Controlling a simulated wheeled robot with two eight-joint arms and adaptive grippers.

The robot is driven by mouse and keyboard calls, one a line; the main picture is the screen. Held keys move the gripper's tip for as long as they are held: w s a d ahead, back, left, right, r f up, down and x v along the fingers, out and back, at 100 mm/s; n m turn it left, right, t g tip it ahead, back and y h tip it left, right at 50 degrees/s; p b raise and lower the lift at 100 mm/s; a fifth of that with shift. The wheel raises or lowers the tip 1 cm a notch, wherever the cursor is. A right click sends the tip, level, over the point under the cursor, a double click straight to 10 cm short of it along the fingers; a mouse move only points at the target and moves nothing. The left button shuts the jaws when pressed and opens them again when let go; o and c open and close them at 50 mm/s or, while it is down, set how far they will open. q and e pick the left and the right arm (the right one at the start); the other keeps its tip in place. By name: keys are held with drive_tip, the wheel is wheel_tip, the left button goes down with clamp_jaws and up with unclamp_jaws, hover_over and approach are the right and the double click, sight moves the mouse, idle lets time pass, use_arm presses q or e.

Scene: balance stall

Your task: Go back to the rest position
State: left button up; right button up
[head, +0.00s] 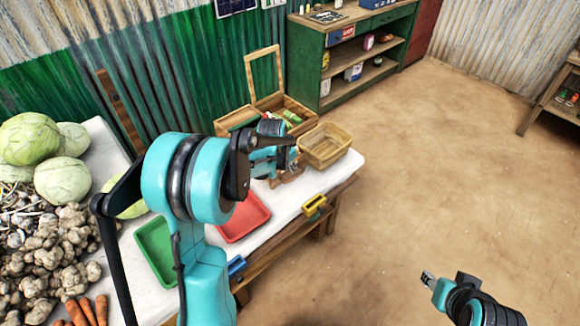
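My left arm is raised over the white-topped table (285,212), in front of a wooden box and a tan basket. Its gripper (284,158) points right, near the basket's left side; I cannot make out whether its fingers are open or shut, or whether they touch anything. My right gripper (428,279) is at the lower right, over the bare floor and well clear of the table. Its tip is small and its finger gap is not clear. I see nothing held in it.
A red tray (244,222) and a green tray (156,252) lie on the table, partly behind my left arm. The tan basket (325,147) and open wooden box (296,107) stand farther back. Cabbages (32,138) are piled left.

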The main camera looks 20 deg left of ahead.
idle(0.4)
use_arm(q)
drive_tip(key=s+d+r+n, duration=0.2)
drive_tip(key=s+d+r, duration=0.5)
drive_tip(key=s+r, duration=0.25)
drive_tip(key=s+d+n+t, duration=0.1)
drive_tip(key=s+d, duration=0.2)
drive_tip(key=s, duration=0.5)
drive_tip(key=s+d+n+t, duration=0.1)
drive_tip(key=s+d, duration=0.2)
drive_tip(key=s, duration=0.5)
drive_tip(key=shift+s+r+n, duration=0.2)
drive_tip(key=shift+r+n, duration=0.05)
drive_tip(key=shift+n, duration=0.15)
